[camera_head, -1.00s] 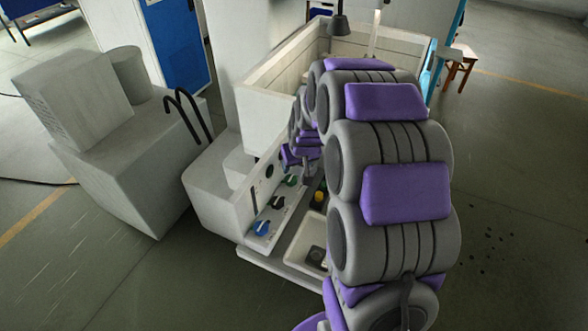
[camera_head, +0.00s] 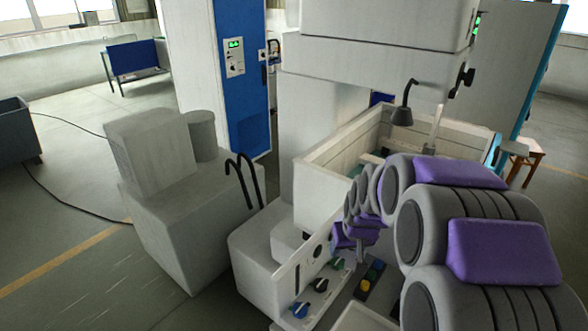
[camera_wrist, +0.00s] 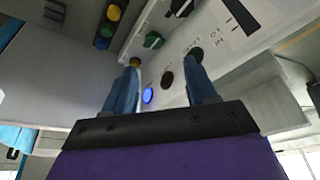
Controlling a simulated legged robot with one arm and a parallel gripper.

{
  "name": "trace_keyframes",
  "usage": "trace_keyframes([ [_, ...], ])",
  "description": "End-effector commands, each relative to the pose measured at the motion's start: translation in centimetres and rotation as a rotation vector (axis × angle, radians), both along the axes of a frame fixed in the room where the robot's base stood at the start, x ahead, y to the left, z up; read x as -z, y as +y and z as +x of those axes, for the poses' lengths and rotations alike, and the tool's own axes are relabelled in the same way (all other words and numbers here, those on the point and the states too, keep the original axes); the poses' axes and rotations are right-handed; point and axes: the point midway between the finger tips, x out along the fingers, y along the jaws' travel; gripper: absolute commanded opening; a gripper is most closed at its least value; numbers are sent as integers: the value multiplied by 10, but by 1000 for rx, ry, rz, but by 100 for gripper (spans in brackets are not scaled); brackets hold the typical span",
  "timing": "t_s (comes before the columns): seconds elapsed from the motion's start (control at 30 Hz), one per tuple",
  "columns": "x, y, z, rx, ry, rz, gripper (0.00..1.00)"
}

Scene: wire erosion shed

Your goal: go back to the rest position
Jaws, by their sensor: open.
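My gripper (camera_wrist: 165,62) is open in the wrist view, with two blue fingers apart and nothing between them. The fingers point toward a pale control panel (camera_wrist: 215,30). A lit blue button (camera_wrist: 148,96) shows between the fingers. A green knob (camera_wrist: 153,40) and a black knob (camera_wrist: 180,8) are beyond the fingertips. In the head view my grey and purple arm reaches forward on the right, and its far end is beside the panel (camera_head: 289,283). The fingers are mostly hidden there, and I cannot tell whether they touch the panel.
The panel's blue knob (camera_head: 300,310) is nearest in the head view. A small button box (camera_head: 370,279) sits beside the panel. The machine's open tank (camera_head: 325,190) is behind my arm. A wooden stool (camera_head: 526,158) is right.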

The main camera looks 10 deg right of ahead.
Motion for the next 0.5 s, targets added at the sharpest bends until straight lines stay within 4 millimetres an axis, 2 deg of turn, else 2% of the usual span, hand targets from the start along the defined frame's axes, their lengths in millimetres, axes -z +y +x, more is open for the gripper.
trace_keyframes([
  [0.2, -9, 60, -81, -58, 131, 30, 57],
  [0.37, -11, 92, -150, -88, 242, 38, 57],
  [0.5, -9, 112, -214, -108, 347, 38, 57],
])
